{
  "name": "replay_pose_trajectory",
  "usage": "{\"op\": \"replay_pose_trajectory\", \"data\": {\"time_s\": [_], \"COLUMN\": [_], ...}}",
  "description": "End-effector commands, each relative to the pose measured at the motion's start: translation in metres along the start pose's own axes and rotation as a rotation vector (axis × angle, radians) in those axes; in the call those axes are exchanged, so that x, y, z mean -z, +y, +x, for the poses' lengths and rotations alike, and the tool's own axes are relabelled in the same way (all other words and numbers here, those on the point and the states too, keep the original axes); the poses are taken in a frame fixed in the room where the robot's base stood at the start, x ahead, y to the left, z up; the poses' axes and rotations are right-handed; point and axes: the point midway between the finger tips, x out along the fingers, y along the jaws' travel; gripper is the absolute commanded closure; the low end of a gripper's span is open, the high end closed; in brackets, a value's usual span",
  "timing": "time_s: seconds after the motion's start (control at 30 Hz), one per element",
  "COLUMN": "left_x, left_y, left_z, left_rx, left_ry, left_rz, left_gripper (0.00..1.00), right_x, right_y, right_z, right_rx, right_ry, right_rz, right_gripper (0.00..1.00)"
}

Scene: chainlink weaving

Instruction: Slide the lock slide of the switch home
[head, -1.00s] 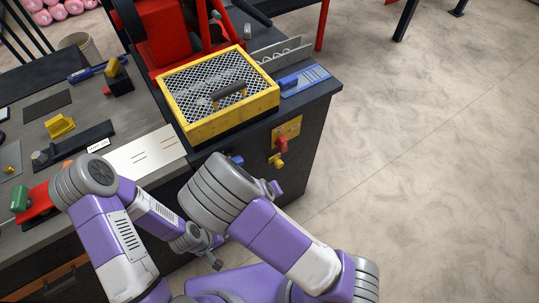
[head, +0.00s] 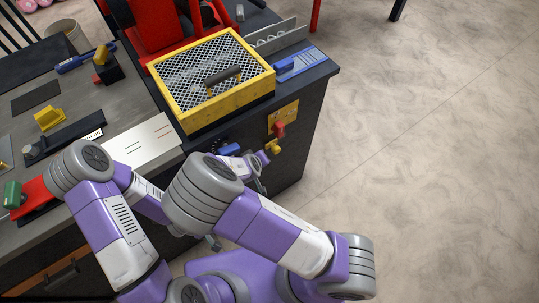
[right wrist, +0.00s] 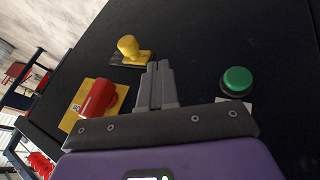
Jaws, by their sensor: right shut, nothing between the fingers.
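The switch shows in the head view as a yellow plate (head: 287,114) with a red knob (head: 279,129) on the cabinet's front. A yellow knob piece (head: 273,147), which looks like the lock slide, sits just below it. In the right wrist view the red knob (right wrist: 98,99) is on its yellow plate (right wrist: 72,119), and the yellow knob piece (right wrist: 128,46) stands on a small dark base. My right gripper (right wrist: 157,72) is shut and empty, its tips just below and right of the yellow piece; contact is unclear. My left gripper (head: 213,243) is mostly hidden behind my arm.
A green push button (right wrist: 237,80) is right of my right fingers. Above the switch, a yellow mesh-topped box (head: 225,107) stands on the bench beside a blue tool (head: 302,62). Open floor (head: 430,170) lies to the right.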

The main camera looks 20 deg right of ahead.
Motion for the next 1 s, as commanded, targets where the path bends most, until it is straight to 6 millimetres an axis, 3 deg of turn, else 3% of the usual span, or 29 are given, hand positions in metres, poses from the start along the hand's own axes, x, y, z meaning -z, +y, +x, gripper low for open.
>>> {"op": "replay_pose_trajectory", "data": {"time_s": [0.03,0.27,0.53,1.0], "left_x": [0.0,0.001,0.001,0.001], "left_y": [-0.003,-0.007,-0.009,-0.009], "left_z": [0.007,0.02,0.024,0.024], "left_rx": [0.0,0.0,0.0,0.0], "left_ry": [0.0,0.0,0.0,0.0], "left_rz": [0.0,0.0,0.0,0.0], "left_gripper": [0.0,0.0,0.0,0.0], "right_x": [-0.003,-0.003,-0.003,-0.002], "right_y": [0.0,-0.001,0.028,0.033], "right_z": [0.016,0.064,0.079,0.082], "right_rx": [-0.002,-0.001,0.001,0.001], "right_ry": [-0.004,-0.004,-0.001,0.0], "right_rz": [0.002,0.001,0.001,-0.001], "right_gripper": [1.0,1.0,1.0,1.0]}}
